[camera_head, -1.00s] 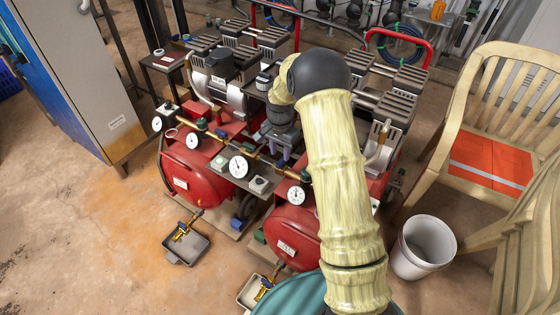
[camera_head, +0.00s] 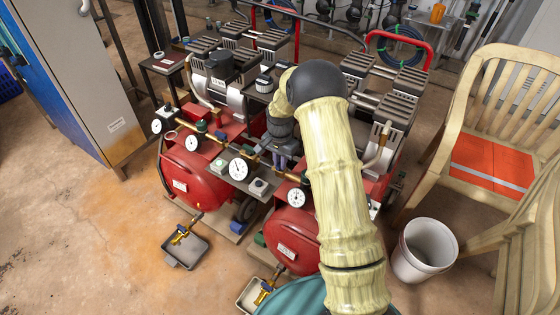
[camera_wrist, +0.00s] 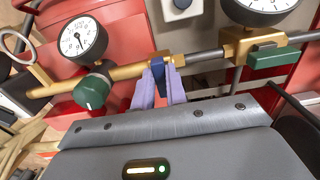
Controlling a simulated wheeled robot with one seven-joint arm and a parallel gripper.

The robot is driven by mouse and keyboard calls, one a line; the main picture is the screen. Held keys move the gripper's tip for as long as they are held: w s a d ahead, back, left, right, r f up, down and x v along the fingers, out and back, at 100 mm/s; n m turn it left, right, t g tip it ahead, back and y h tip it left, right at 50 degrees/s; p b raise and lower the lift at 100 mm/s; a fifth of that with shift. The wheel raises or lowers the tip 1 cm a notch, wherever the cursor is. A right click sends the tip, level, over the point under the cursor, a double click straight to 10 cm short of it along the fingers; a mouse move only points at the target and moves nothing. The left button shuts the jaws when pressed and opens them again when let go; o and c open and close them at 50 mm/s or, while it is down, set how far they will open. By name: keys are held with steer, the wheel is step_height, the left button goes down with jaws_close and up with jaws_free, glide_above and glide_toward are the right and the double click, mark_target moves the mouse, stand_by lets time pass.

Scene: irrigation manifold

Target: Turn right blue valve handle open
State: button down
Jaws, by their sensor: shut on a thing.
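A blue valve handle (camera_wrist: 158,70) shows in the wrist view, upright against a brass pipe (camera_wrist: 128,71). The two purple fingers of my gripper (camera_wrist: 159,86) are shut on it, one on each side. In the head view my gripper (camera_head: 287,158) is over the brass pipe line of the red compressors, between the two right-hand gauges. The handle is too small and covered to make out there.
In the wrist view, a dial gauge and green knob (camera_wrist: 94,90) are left of the handle, and a green-handled fitting (camera_wrist: 273,56) is right. Red tanks (camera_head: 195,176) stand below the pipe. A white bucket (camera_head: 424,250) and wooden chair (camera_head: 490,150) are at right.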

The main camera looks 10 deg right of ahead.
steer(key=shift+r+n+p, duration=0.1)
steer(key=shift+n+p, duration=0.2)
steer(key=shift+p, duration=0.05)
steer(key=n+p, duration=0.3)
steer(key=shift+d+r, duration=0.1)
steer(key=n+p, duration=0.1)
steer(key=n, duration=0.1)
steer(key=n+p, duration=0.2)
steer(key=n, duration=0.1)
steer(key=shift+s+d+n, duration=0.1)
steer(key=shift+d+n, duration=0.1)
steer(key=shift+n, duration=0.1)
steer(key=n+p, duration=0.2)
steer(key=n, duration=0.2)
steer(key=shift+d+p, duration=0.15)
steer(key=shift+p, duration=0.15)
steer(key=n+p, duration=0.1)
steer(key=n, duration=0.3)
steer(key=shift+d+n, duration=0.1)
steer(key=shift+n, duration=0.3)
steer(key=shift+w, duration=0.2)
steer(key=c, duration=1.4)
jaws_free()
steer(key=shift+f, duration=0.2)
steer(key=shift+c, duration=0.2)
